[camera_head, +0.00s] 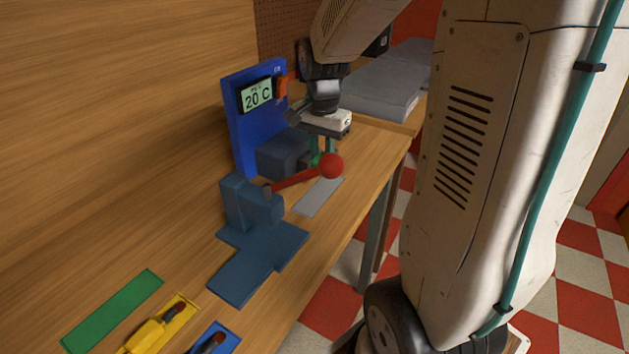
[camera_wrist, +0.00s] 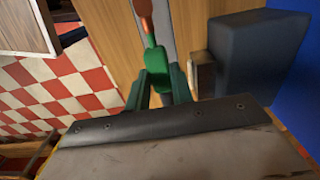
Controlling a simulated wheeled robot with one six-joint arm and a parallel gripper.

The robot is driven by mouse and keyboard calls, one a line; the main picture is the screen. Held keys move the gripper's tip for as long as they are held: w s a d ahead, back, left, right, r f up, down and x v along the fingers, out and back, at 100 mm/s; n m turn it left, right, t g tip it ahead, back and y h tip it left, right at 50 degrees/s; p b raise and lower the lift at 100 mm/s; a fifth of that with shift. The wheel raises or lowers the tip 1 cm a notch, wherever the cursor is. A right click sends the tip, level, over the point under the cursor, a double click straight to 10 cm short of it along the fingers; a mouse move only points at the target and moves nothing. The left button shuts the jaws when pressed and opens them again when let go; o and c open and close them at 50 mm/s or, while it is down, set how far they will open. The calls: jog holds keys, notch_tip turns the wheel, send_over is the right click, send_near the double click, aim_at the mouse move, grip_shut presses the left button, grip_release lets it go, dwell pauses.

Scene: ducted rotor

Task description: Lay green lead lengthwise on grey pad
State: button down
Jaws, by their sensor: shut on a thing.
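The green lead (camera_wrist: 156,62), with a copper-brown tip (camera_wrist: 144,12), is held between the fingers of my gripper (camera_wrist: 160,84) in the wrist view. Its tip points away from the gripper, toward the top of the picture. The grey pad (camera_head: 319,197) is a flat, narrow strip on the bench near its right edge in the head view. Part of the pad (camera_wrist: 168,30) shows beyond and beside the lead in the wrist view. My gripper (camera_head: 322,150) is above the bench behind the pad in the head view; the red knob partly hides that area.
A blue fixture (camera_head: 250,205) with a red-knobbed lever (camera_head: 331,166) stands close to the pad. A dark box (camera_head: 283,153) and blue display panel (camera_head: 243,130) stand left of the gripper. A green pad (camera_head: 115,310), a yellow lead (camera_head: 148,335) and a blue pad (camera_head: 228,343) lie at front.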

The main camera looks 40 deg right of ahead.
aim_at(320, 156)
notch_tip(320, 156, down, 4)
jog(key=shift+a, duration=0.1)
jog(key=shift+f, duration=1.9)
jog(key=shift+f, duration=0.1)
jog(key=c, duration=1.2)
grip_release()
notch_tip(320, 156, up, 12)
jog(key=shift+r, duration=0.15)
